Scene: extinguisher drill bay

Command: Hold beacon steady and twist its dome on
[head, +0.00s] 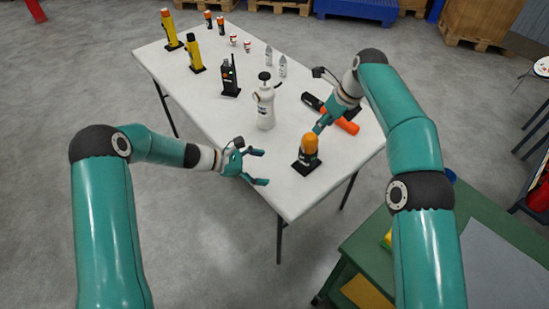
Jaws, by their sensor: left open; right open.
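The beacon (306,158) stands upright on the white table near its front corner, with a dark base. Its orange dome (309,143) sits on top of the base; I cannot tell how firmly it is seated. My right gripper (319,128) comes down from the upper right, close beside the dome. It is open, and its fingers are small and partly hidden here; I cannot tell whether they touch the dome. My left gripper (262,167) is open and empty at the table's front left edge, to the left of the beacon and apart from it.
A white pump bottle (265,105) stands behind the beacon. A black and orange flashlight (332,114) lies near my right arm. A radio (229,79), yellow torches (194,54) and small bottles stand further back. A green bench (400,258) is at the lower right.

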